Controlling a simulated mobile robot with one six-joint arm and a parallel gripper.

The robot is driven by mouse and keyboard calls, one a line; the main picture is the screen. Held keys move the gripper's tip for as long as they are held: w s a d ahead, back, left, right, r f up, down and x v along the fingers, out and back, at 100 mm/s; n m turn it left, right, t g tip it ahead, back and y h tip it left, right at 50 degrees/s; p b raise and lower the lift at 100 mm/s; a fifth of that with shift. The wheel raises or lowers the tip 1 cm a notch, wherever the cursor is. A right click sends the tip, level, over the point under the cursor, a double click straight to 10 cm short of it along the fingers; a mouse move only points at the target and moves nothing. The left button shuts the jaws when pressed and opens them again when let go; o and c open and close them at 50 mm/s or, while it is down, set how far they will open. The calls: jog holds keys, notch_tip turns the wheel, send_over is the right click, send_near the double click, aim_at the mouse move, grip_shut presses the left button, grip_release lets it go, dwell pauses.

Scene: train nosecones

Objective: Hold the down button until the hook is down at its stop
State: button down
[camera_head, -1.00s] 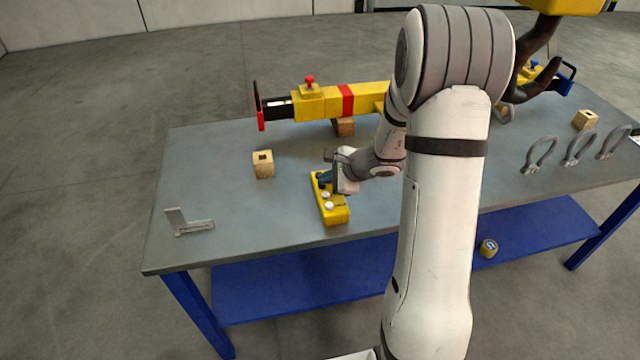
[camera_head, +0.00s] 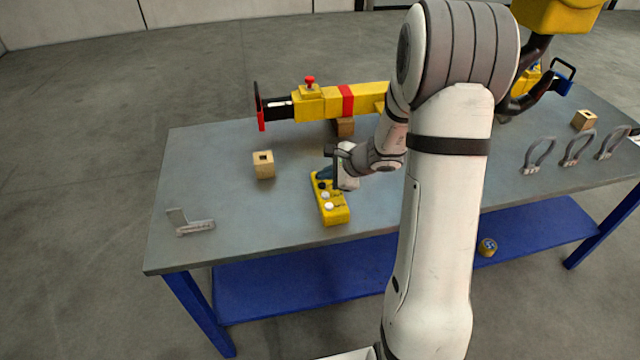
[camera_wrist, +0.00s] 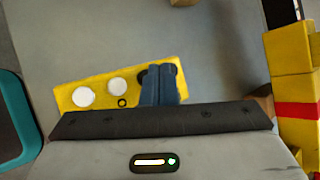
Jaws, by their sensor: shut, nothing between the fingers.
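The yellow button box (camera_head: 333,212) lies on the table with two white buttons and one black button (camera_head: 322,185) at its far end. In the wrist view the box (camera_wrist: 138,84) shows the black button (camera_wrist: 171,70) partly behind my fingers. My gripper (camera_head: 323,174) is shut and empty, its blue-grey fingertips (camera_wrist: 158,70) at the black button. In the head view the tips look slightly above it; contact is unclear. The dark hook (camera_head: 536,82) hangs under a yellow block (camera_head: 556,14) at upper right, low over the table's back, partly behind my arm.
A yellow coupler with a red band (camera_head: 347,100) lies along the table's back. A wooden block (camera_head: 263,165) and a grey bracket (camera_head: 190,223) are on the left. Several grey shackles (camera_head: 540,155) stand on the right.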

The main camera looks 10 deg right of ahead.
notch_tip(320, 180, up, 5)
jog(key=p, duration=0.3)
dwell(0.7)
